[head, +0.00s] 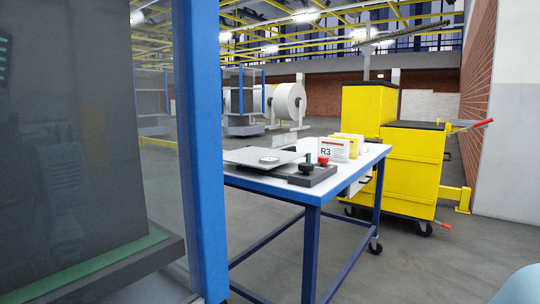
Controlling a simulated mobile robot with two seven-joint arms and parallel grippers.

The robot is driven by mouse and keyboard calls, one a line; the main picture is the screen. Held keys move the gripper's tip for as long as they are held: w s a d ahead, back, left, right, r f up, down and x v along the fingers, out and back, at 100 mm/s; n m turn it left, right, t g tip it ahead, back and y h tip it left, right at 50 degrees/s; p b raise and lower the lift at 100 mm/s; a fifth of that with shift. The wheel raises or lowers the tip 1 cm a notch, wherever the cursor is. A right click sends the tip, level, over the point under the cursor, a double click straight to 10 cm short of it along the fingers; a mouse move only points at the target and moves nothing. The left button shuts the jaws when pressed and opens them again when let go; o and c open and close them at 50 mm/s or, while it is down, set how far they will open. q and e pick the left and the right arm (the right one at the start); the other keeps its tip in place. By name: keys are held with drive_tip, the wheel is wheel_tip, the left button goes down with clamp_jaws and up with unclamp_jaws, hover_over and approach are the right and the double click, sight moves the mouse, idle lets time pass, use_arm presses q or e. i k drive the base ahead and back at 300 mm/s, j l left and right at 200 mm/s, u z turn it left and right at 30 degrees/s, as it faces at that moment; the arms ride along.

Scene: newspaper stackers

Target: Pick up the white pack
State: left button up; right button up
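I cannot make out a clear white pack. The white-topped table (345,176) with blue legs stands in the middle of the head view. On it is a white card (333,149) marked R3, with a yellow and white item (353,142) right behind it. A flat grey plate (262,158) lies at the table's left. Neither of my grippers is in view.
A blue post (202,150) and a dark panel (75,130) fill the left side and hide part of the table. A dark block with knobs (307,173) sits on the table front. A yellow cart (412,165) stands behind it to the right. Open floor lies at front right.

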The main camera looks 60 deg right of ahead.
sight(338, 150)
drive_tip(key=z, duration=2.05)
